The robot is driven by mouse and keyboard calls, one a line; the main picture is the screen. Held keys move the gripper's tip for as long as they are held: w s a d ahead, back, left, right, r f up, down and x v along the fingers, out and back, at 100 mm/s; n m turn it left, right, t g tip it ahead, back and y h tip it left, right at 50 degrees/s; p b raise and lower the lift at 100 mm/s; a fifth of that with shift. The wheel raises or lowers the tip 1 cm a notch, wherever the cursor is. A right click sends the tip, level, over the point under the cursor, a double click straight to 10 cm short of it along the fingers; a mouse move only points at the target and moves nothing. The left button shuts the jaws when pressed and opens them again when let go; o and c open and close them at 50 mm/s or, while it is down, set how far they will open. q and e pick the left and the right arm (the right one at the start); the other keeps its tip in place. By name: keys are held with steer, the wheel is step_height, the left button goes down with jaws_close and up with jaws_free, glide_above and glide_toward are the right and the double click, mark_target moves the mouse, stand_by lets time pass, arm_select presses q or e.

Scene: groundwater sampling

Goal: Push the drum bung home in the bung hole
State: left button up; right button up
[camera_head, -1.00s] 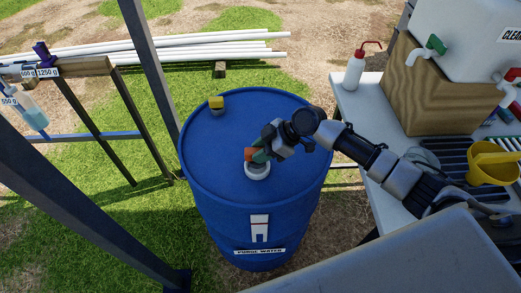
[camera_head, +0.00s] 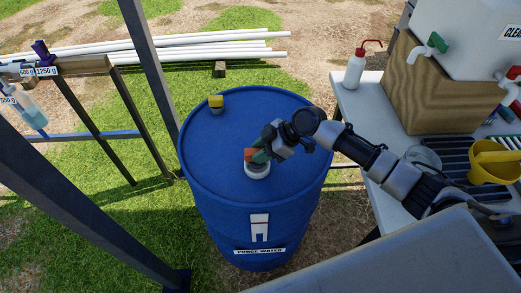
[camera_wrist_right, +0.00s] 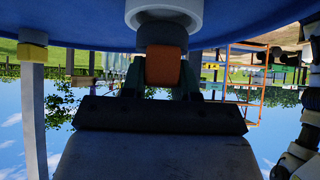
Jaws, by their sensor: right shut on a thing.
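The blue drum (camera_head: 225,160) stands upright on the grass with a white ring around its bung hole (camera_head: 257,174) on the lid. My right gripper (camera_head: 259,156) is shut on the drum bung (camera_head: 250,154), whose orange grip shows between the fingers. In the right wrist view, which looks upside down, the orange grip of the bung (camera_wrist_right: 163,67) has a dark body that reaches to the white ring (camera_wrist_right: 165,9). The bung is at the mouth of the hole; how deep it sits is hidden. My left gripper is not in view.
A yellow-topped fitting (camera_head: 216,103) stands on the lid's far left. A metal post (camera_head: 152,70) rises left of the drum. At right, a table (camera_head: 350,105) carries a wash bottle (camera_head: 354,70), a wooden box (camera_head: 425,95) and a yellow jug (camera_head: 490,165).

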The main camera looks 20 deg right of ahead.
steer(key=shift+f+b, duration=0.95)
steer(key=shift+f, duration=0.25)
steer(key=o, duration=0.9)
steer(key=shift+r, duration=0.1)
steer(key=b+v, duration=0.1)
steer(key=v, duration=0.9)
steer(key=shift+d+r, duration=0.2)
steer(key=shift+d, duration=0.1)
steer(key=shift+s, duration=0.1)
